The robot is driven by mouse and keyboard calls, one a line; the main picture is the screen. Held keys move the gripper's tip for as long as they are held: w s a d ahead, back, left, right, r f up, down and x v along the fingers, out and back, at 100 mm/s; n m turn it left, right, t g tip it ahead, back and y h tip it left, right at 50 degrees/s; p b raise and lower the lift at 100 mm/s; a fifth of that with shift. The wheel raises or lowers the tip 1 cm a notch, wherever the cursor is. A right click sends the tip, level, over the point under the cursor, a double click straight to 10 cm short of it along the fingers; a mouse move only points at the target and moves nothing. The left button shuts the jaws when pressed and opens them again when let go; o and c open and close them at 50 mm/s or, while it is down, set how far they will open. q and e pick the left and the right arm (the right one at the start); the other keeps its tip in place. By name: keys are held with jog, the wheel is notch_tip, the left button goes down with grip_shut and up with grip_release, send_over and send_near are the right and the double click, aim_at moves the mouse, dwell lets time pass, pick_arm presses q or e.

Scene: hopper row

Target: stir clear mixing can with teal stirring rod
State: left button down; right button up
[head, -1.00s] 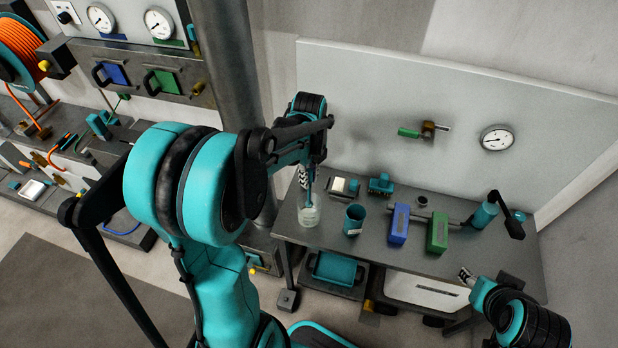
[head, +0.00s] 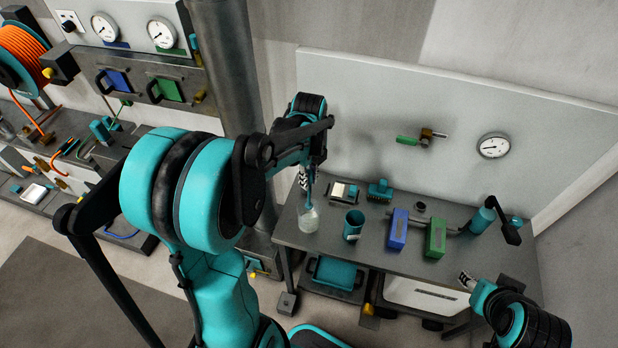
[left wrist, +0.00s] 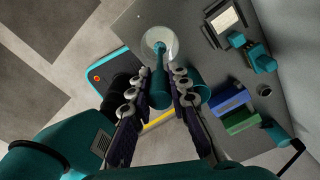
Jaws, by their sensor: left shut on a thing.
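The clear mixing can (head: 309,219) stands upright at the left end of the grey workbench; it also shows at the top of the left wrist view (left wrist: 172,42). My left gripper (head: 306,178) is above the can and shut on the teal stirring rod (left wrist: 159,80). The rod (head: 309,190) points down, and its lower end is inside the can's opening. How deep it reaches is hard to tell. My right gripper (head: 467,279) is at the lower right, in front of the bench and away from the can; its fingers are too small to read.
A teal cup (head: 353,225) stands just right of the can. A blue block (head: 397,230) and a green block (head: 436,238) are farther right. A scale-like box (head: 343,192) and a teal brush-like tool (head: 380,189) lie behind. A teal lamp-like fixture (head: 484,217) stands at the right end.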

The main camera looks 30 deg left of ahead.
aim_at(309, 172)
pick_arm(q)
notch_tip(309, 172, up, 5)
jog(key=p, duration=0.4)
jog(key=shift+r, duration=0.1)
dwell(0.4)
